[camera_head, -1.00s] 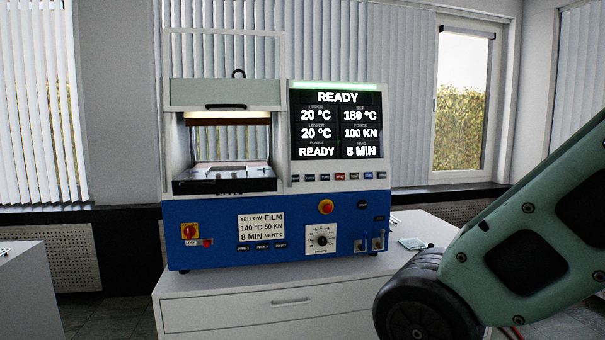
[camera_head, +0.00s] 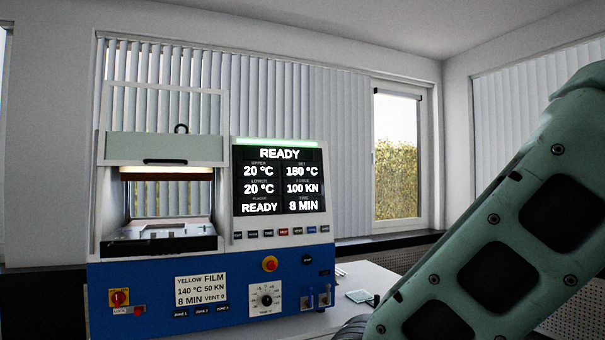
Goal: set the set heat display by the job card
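The lab press (camera_head: 150,300) stands on a white cabinet, blue below and white above. Its display (camera_head: 280,180) reads READY, upper 20 °C, lower 20 °C, set 180 °C, force 100 KN and 8 MIN. The job card (camera_head: 201,289) on the blue front reads yellow film, 140 °C, 50 KN, 8 MIN, vent 0. A dial (camera_head: 266,299) sits right of the card. A row of small buttons (camera_head: 283,232) runs under the display. My arm crosses the right side, but my gripper is out of view.
A red emergency button (camera_head: 270,264) and a red switch (camera_head: 119,298) are on the front. Small levers (camera_head: 316,297) sit at its right end. A small pale green item (camera_head: 359,296) lies on the cabinet top (camera_head: 375,277).

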